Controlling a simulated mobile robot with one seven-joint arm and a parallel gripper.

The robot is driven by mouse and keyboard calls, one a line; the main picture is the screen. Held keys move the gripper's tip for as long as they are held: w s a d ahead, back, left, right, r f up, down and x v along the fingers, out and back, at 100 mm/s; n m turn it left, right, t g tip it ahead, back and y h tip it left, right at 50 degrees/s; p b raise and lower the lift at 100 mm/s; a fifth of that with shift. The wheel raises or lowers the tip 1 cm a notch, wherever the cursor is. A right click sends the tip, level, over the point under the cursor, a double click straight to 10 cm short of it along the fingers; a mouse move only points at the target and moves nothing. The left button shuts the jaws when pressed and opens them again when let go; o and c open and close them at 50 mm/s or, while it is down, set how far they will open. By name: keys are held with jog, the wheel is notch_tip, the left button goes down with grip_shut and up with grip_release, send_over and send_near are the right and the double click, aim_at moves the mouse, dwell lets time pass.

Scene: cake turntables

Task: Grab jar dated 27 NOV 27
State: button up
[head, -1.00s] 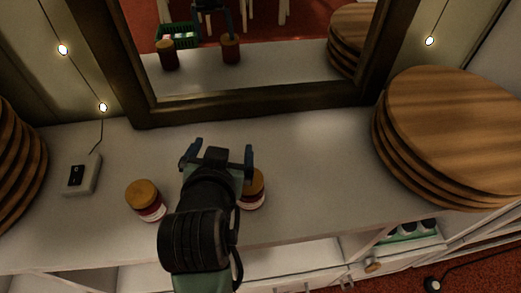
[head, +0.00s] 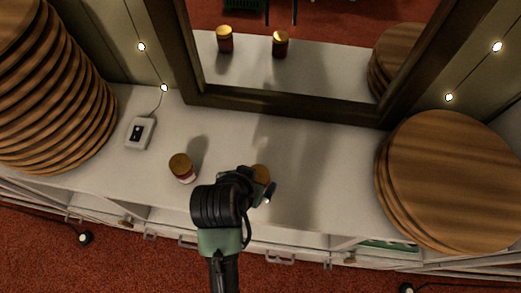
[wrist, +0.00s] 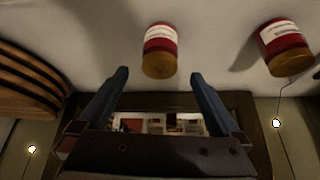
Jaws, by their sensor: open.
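Two red jars with brown lids and white labels stand on the white counter. The left jar (head: 182,168) is in the clear in the head view. The right jar (head: 260,173) is partly hidden behind my gripper (head: 258,183). In the wrist view, which is upside down, the right jar (wrist: 160,48) stands just beyond the gap between my open, empty fingers (wrist: 160,76). The left jar (wrist: 285,46) is off to the right there. Both labels carry print too small to read, so I cannot tell which date is on which jar.
A dark-framed mirror (head: 290,108) stands behind the jars and reflects them. Stacks of round wooden boards stand at left (head: 50,95) and right (head: 450,185). A small switch box (head: 139,133) sits left of the jars. The counter right of the right jar is clear.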

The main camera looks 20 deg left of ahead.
aim_at(260, 175)
jog(key=x, duration=0.5)
jog(key=shift+w+f, duration=0.1)
jog(key=shift+f, duration=0.05)
jog(key=shift+x, duration=2.75)
jog(key=c, duration=1.5)
